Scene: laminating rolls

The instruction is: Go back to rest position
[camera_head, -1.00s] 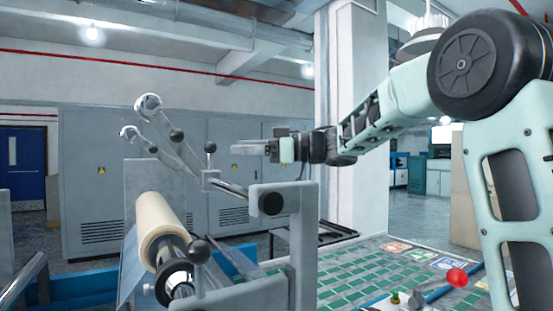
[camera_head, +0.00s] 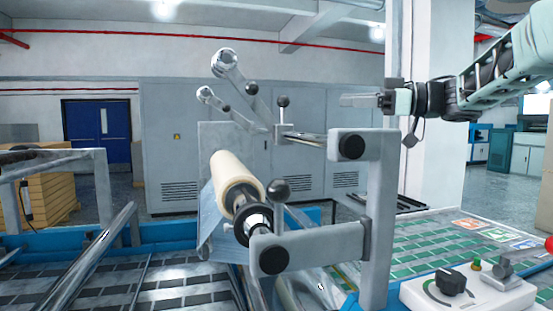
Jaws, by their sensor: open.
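My gripper (camera_head: 362,100) is at the end of my arm, which reaches in from the upper right. Its fingers point left and hold nothing that I can see. It hangs in the air above the grey bracket (camera_head: 352,146) of the laminating machine, apart from it. The cream laminating roll (camera_head: 234,178) sits on its spindle at the middle of the machine, left of and below my gripper. The gap between the fingers is hard to make out from this side.
Ball-ended levers (camera_head: 283,103) and chrome arms (camera_head: 225,65) rise from the machine. A control box (camera_head: 466,294) with a black knob is at the lower right, by the green-patterned bed (camera_head: 415,252). Grey cabinets (camera_head: 185,150) and a blue door (camera_head: 100,122) stand behind. A white pillar stands behind my arm.

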